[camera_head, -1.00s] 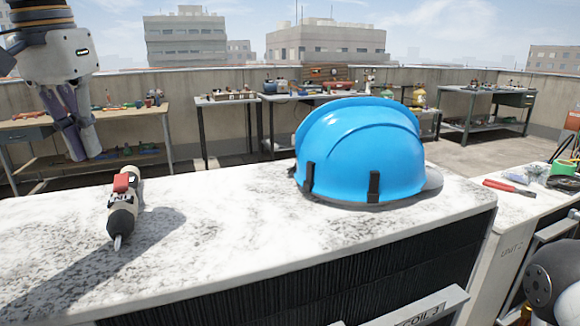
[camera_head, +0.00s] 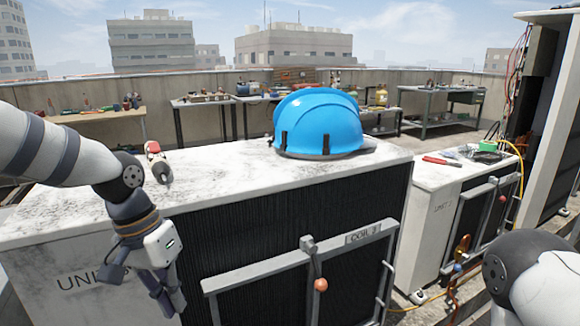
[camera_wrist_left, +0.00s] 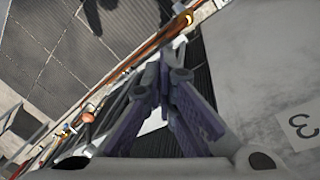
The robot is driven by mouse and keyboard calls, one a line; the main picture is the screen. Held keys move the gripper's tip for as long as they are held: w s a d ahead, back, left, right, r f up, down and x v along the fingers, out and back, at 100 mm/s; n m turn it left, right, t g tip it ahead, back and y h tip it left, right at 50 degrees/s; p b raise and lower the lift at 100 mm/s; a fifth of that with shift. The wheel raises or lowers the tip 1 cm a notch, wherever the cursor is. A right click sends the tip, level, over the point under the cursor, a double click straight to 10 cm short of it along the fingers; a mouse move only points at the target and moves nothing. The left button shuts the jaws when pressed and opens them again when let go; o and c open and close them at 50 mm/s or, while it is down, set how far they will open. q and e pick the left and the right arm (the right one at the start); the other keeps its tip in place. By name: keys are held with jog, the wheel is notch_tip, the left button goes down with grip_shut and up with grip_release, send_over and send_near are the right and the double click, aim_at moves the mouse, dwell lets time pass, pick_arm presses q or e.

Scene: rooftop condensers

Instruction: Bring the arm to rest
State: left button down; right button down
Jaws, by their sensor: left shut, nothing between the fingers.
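My left arm comes in from the left in the head view. Its gripper (camera_head: 172,302) hangs pointing down in front of the grey condenser's front face. The left wrist view also shows the gripper (camera_wrist_left: 165,75), its fingers shut together with nothing between them, above the paving and the condenser's side. My right arm shows in part at the lower right of the head view; its gripper is out of the frame.
A blue hard hat (camera_head: 318,125) and a power tool (camera_head: 157,163) lie on the condenser top (camera_head: 215,180). A handle rail (camera_head: 265,272) stands out from its front, right of my left gripper. A second condenser (camera_head: 435,220) stands right. Workbenches (camera_head: 445,90) line the back wall.

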pick_arm(q)
jog(key=s+d+f+g, duration=0.1)
jog(key=s+d+f, duration=0.3)
jog(key=s+f, duration=0.8)
jog(key=s+a+f+n, duration=0.1)
jog(key=s+a+f, duration=0.1)
jog(key=s+f, duration=0.2)
jog(key=s+a+f+y, duration=0.1)
jog(key=s+f, duration=0.3)
jog(key=s, duration=0.6)
jog(key=s+a+f+n+y, duration=0.1)
jog(key=s+a+f, duration=0.2)
jog(key=s, duration=0.5)
jog(key=shift+f+n, duration=0.3)
jog(key=shift+f, duration=0.6)
